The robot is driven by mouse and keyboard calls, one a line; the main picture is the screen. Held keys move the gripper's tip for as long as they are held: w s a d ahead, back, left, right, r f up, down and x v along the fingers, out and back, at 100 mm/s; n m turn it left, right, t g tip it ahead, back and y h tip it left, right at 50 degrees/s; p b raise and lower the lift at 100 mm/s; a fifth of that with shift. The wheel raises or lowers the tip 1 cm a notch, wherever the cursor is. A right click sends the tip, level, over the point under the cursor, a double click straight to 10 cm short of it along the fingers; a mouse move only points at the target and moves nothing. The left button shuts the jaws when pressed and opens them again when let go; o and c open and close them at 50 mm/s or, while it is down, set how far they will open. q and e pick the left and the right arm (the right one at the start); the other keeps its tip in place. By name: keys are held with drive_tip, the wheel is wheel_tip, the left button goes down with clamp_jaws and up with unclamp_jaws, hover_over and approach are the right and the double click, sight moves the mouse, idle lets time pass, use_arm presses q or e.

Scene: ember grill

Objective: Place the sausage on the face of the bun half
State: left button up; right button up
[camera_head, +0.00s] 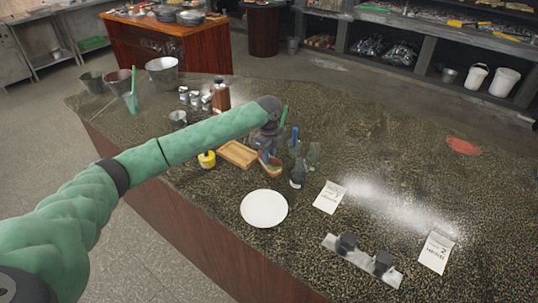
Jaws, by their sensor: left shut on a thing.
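My left gripper (268,145) is over the counter, pointing down just right of a small wooden board (238,154). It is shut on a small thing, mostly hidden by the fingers. A small reddish-brown and tan item (271,168) is right below the fingertips. It is too small to tell whether this is the bun half, the sausage or both, or whether the gripper touches it. I cannot clearly make out the sausage or the bun half anywhere else. My right gripper is not in view.
Dark bottles (297,175) stand close to the right of the gripper. A yellow jar (207,159) is left of the board. An empty white plate (264,208), a card (330,197) and a metal strip with black blocks (362,261) lie nearer. The counter's right side is mostly clear.

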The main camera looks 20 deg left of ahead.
use_arm(q)
drive_tip(key=o, duration=1)
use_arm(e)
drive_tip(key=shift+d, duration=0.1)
use_arm(q)
drive_tip(key=shift+r, duration=0.1)
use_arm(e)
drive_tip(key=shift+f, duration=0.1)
use_arm(q)
drive_tip(key=shift+r+b, duration=0.25)
drive_tip(key=shift+b, duration=0.05)
wheel_tip(320, 180, up, 11)
drive_tip(key=b, duration=0.4)
drive_tip(key=shift+r, duration=0.2)
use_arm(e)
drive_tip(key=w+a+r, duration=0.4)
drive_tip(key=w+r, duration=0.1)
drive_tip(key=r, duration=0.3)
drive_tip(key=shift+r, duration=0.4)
